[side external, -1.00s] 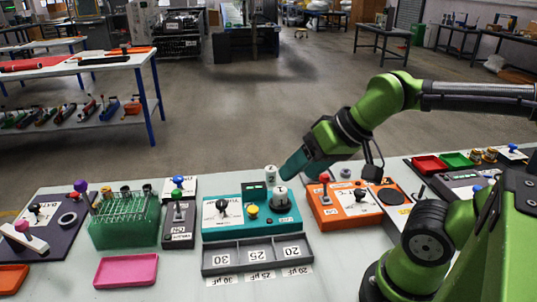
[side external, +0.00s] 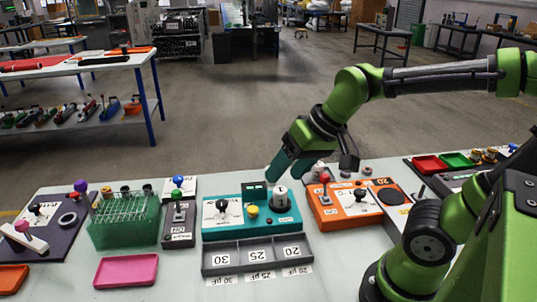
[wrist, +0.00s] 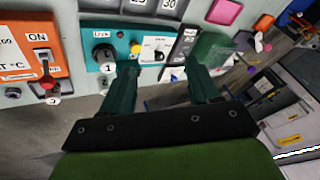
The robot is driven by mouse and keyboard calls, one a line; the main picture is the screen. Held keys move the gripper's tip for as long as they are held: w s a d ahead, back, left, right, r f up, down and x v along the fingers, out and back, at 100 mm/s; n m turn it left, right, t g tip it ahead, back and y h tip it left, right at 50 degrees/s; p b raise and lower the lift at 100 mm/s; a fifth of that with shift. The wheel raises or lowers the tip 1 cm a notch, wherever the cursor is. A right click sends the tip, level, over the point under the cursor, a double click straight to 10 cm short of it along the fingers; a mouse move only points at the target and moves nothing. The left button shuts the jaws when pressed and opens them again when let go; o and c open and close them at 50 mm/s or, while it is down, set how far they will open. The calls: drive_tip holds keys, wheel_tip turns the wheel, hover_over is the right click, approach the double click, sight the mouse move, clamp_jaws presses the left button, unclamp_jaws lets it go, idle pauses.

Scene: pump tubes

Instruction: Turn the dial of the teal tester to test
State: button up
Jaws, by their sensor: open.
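The teal tester (side external: 290,222) stands on the white bench in the middle of the side view. Its dial (side external: 222,207) is a black knob on a white plate at its left end; the printing is too small to read. A yellow button (side external: 253,211), a small dark display and a pale cylinder (side external: 280,197) are also on it. In the wrist view the tester (wrist: 88,24) lies beyond my fingers, with the dial (wrist: 157,52) between and beyond them. My gripper (wrist: 164,70) is open and empty, above the tester's back edge in the side view (side external: 280,172).
A grey tray (side external: 258,255) with numbered compartments lies in front of the tester. An orange device (side external: 340,213) with a red-topped lever stands to its right. A dark switch box (side external: 179,225) and a green tube rack (side external: 125,220) stand to its left.

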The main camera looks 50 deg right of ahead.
drive_tip(key=w+n+g, duration=0.1)
drive_tip(key=w+g, duration=0.2)
drive_tip(key=w, duration=0.6)
drive_tip(key=n+g+h, duration=0.2)
drive_tip(key=n+g, duration=0.1)
drive_tip(key=n, duration=0.1)
hover_over(222, 202)
drive_tip(key=shift+f, duration=0.75)
wheel_tip(222, 202, down, 16)
drive_tip(key=shift+a+f, duration=0.1)
drive_tip(key=shift+f, duration=0.15)
drive_tip(key=c, duration=1)
